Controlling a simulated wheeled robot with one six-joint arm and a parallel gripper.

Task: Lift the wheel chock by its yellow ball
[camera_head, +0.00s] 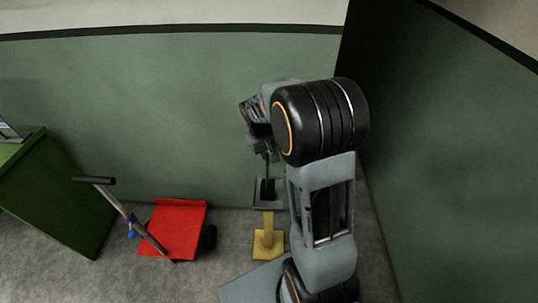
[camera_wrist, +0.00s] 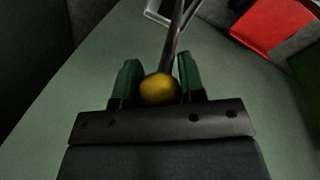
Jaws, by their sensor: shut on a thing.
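The yellow ball (camera_wrist: 158,88) sits between the green fingers of my gripper (camera_wrist: 159,76) in the wrist view, and the fingers are shut on it. A thin grey rod (camera_wrist: 173,42) runs from the ball away from the gripper. In the head view my gripper (camera_head: 258,145) is high in front of the green wall, and the ball is hidden there. The rod hangs below it to the dark wheel chock (camera_head: 267,188). The chock shows within the outline of a grey tray (camera_head: 277,205); I cannot tell whether they touch.
A yellow post with a square foot (camera_head: 268,240) stands below the tray. A red hand truck (camera_head: 178,225) with a tilted handle stands to the left on grey floor. A green cabinet (camera_head: 45,190) is farther left. Green walls close in behind and right.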

